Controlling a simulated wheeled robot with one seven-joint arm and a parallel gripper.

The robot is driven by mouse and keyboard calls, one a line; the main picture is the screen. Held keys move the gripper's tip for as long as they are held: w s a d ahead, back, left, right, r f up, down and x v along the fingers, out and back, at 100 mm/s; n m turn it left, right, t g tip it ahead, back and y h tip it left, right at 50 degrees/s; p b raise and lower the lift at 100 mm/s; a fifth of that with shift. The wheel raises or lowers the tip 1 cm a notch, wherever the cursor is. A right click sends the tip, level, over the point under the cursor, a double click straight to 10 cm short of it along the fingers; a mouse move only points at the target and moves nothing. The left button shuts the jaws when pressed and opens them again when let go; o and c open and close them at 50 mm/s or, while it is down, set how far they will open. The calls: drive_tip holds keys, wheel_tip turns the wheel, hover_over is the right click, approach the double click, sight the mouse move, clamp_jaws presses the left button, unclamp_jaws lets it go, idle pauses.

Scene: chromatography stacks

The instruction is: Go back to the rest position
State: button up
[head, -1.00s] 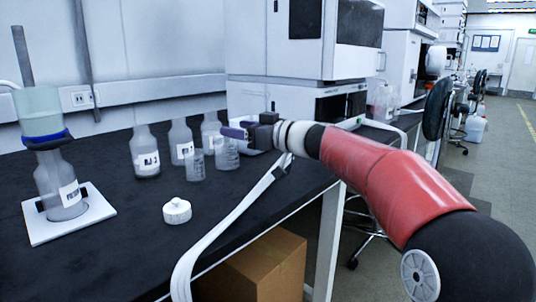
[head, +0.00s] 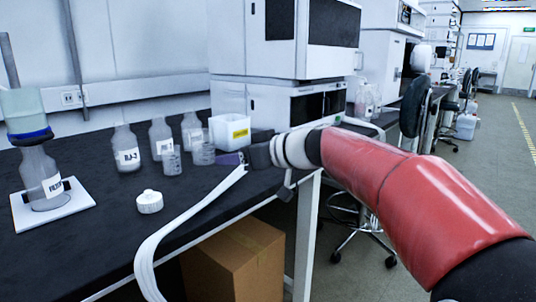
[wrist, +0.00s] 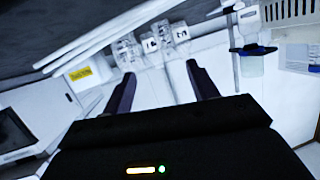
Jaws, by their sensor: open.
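My gripper (head: 238,158) is over the right part of the black bench in the head view, beside the small beakers and in front of a white box. In the wrist view my gripper (wrist: 161,85) shows two dark fingers spread wide, with nothing between them. The bench items lie beyond the fingertips there. My red arm reaches in from the lower right of the head view.
Several bottles (head: 126,147) and two small beakers (head: 203,153) stand on the bench (head: 95,240). A white box (head: 229,128) with a yellow label is behind my gripper. A white cap (head: 149,201) lies in front. A filter bottle (head: 40,178) stands on a white plate at left. A cardboard box (head: 235,262) is below.

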drive_tip(key=s+d+f+m+h+p, duration=0.1)
drive_tip(key=s+d+f+m+h, duration=0.2)
drive_tip(key=s+d, duration=0.4)
drive_tip(key=s+d+f+m+g+h+p, duration=0.1)
drive_tip(key=s+d+f+m+h, duration=0.3)
drive_tip(key=s+d+f, duration=0.3)
drive_tip(key=s+d+f+m+g+h+p, duration=0.1)
drive_tip(key=s+d+f+m+h, duration=0.2)
drive_tip(key=s, duration=1.2)
drive_tip(key=d+f+h, duration=0.2)
drive_tip(key=d+f, duration=0.2)
drive_tip(key=d, duration=0.1)
drive_tip(key=shift+s+f+m+h+p, duration=0.2)
drive_tip(key=shift+s+m+h+p, duration=0.1)
drive_tip(key=shift+p, duration=0.05)
